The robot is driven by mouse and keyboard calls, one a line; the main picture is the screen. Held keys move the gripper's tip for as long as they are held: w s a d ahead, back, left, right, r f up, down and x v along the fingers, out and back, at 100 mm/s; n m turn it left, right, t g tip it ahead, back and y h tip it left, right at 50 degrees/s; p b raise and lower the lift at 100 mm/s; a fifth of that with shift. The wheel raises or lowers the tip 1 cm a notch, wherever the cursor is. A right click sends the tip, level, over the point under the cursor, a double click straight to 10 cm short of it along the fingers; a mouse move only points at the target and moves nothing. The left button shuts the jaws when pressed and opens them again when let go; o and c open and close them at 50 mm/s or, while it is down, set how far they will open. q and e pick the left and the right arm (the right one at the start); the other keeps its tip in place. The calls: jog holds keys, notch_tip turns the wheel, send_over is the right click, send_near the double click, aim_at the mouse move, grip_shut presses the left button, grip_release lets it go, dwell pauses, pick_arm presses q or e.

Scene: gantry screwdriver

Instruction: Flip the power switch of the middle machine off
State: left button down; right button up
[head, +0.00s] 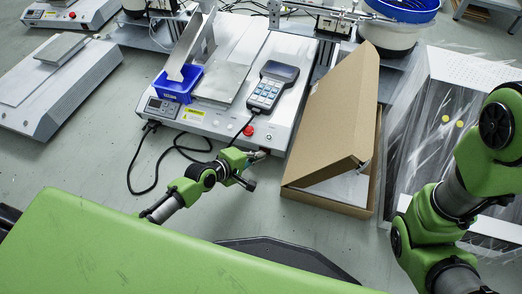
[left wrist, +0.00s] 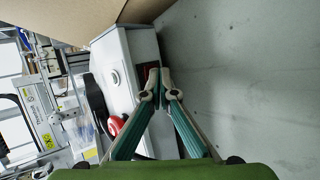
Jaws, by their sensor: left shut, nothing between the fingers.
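The middle machine (head: 225,121) is a white box with a small display, a blue tray and a keypad unit on it. My left gripper (head: 260,155) is at the front right end of its front face, with the fingers shut and empty. In the left wrist view, the fingertips (left wrist: 160,74) are together right beside the dark red power switch (left wrist: 147,72) on the machine's white face. I cannot tell whether they touch it, and the fingers partly cover it. The switch's position is too small to read. My right arm shows at the right, but its gripper is out of view.
An open cardboard box (head: 330,125) stands close to the machine's right side. A red knob (head: 248,130) sits on the machine's front top edge, and a black cable (head: 150,185) loops on the floor. Another machine (head: 55,90) stands at left. The floor in front is partly clear.

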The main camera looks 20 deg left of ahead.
pick_arm(q)
jog(key=shift+s, duration=0.15)
jog(key=shift+s+d+p, duration=0.1)
jog(key=shift+s+p, duration=0.45)
jog(key=shift+p, duration=0.1)
jog(key=shift+s, duration=0.1)
jog(key=shift+s+d+r+p, duration=0.15)
jog(key=shift+s+p, duration=0.8)
jog(key=shift+s, duration=0.4)
jog(key=shift+s+d+p, duration=0.1)
jog(key=shift+s+p, duration=0.35)
jog(key=shift+s, duration=0.65)
